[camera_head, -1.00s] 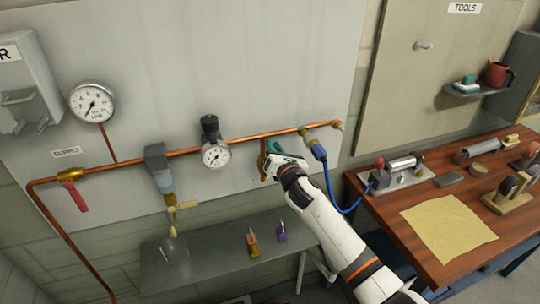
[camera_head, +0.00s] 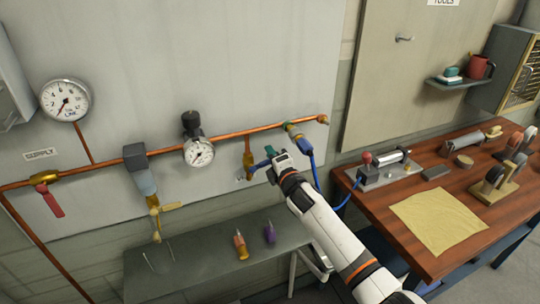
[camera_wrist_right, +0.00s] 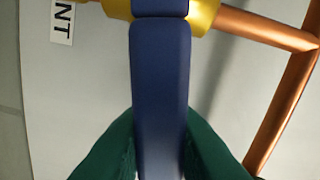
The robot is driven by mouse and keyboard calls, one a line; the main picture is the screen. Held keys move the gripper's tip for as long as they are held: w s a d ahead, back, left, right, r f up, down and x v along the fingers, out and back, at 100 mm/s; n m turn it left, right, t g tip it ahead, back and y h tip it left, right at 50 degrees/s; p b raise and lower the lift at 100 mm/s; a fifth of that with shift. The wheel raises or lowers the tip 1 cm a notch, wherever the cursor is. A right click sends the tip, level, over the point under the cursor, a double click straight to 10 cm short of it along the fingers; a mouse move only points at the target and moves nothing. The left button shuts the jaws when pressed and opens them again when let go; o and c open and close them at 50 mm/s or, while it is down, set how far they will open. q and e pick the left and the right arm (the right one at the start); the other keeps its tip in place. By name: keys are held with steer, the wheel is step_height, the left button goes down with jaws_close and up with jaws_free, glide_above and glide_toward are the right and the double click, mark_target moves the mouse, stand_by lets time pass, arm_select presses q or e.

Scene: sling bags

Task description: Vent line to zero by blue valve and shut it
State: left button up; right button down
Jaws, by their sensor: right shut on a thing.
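The blue vent valve has a brass body (camera_head: 248,166) at the bottom of a short copper drop below the main pipe. Its blue lever (camera_head: 261,164) points sideways to the right, into my right gripper (camera_head: 271,159). In the right wrist view the lever (camera_wrist_right: 160,85) runs between the dark green finger pads up to the brass body (camera_wrist_right: 203,15); the jaws are shut on it. A round gauge (camera_head: 199,152) on the line is left of the valve; its reading is too small to tell. My left gripper is out of view.
The red-handled supply valve (camera_head: 46,190), a larger gauge (camera_head: 65,100) and a grey filter unit (camera_head: 139,172) are left on the pipe. A blue hose (camera_head: 310,165) hangs close right of my gripper. A bench (camera_head: 390,270) stands right; a grey shelf (camera_head: 200,255) is below.

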steer(key=shift+d+f+m+b, duration=0.1)
steer(key=shift+f+m+b, duration=0.35)
steer(key=shift+f+m, duration=0.6)
steer(key=shift+r+m, duration=0.15)
steer(key=shift+m, duration=0.1)
steer(key=c, duration=1.3)
jaws_free()
steer(key=b+v, duration=0.1)
steer(key=v, duration=1.1)
steer(key=shift+r, duration=0.1)
